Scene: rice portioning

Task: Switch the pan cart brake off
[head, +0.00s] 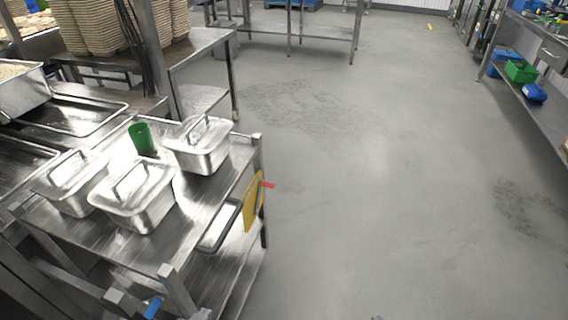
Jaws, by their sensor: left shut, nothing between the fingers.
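The pan cart (200,190) is a steel cart at the left, with lidded steel pans on its top. A yellow plate (253,203) hangs at its right side, with a short red lever (267,185) sticking out to the right. Whether the lever is the brake's on or off position I cannot tell. Of my left gripper (377,318), only what looks like a small dark tip shows at the bottom edge, right of the cart and well apart from the lever. It is shut and empty.
A green cup (141,138) stands among the pans. Steel counters with stacked trays (95,25) stand behind the cart. A shelf with a green bin (520,71) is at the right. The middle floor is clear.

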